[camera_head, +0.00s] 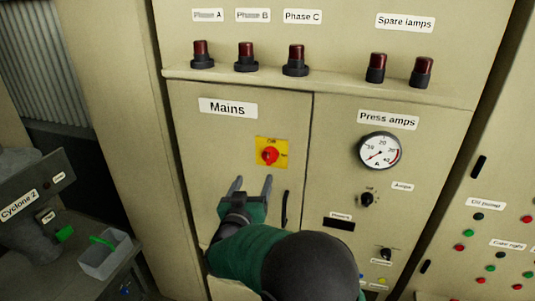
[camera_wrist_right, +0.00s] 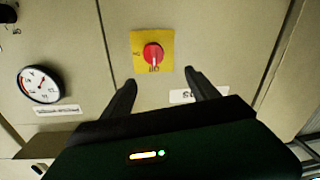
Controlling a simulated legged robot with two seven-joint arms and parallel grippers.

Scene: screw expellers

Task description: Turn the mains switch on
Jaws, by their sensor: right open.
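The mains switch (camera_head: 270,155) is a red rotary knob on a yellow square plate, on the cabinet door below the "Mains" label (camera_head: 228,108). It also shows in the right wrist view (camera_wrist_right: 153,54), ahead of the fingers. Its exact handle angle is hard to read in the head view. My right gripper (camera_head: 252,186) is open and empty, just below and left of the switch in the head view, apart from it. In the wrist view its two fingers (camera_wrist_right: 160,88) spread on either side below the knob. My left gripper is not in view.
A black door handle (camera_head: 285,208) stands close right of my right gripper. A press amps gauge (camera_head: 380,151) and a small knob (camera_head: 368,199) are on the neighbouring door. Lamps (camera_head: 295,62) sit on a ledge above. A grey bin (camera_head: 104,258) stands at lower left.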

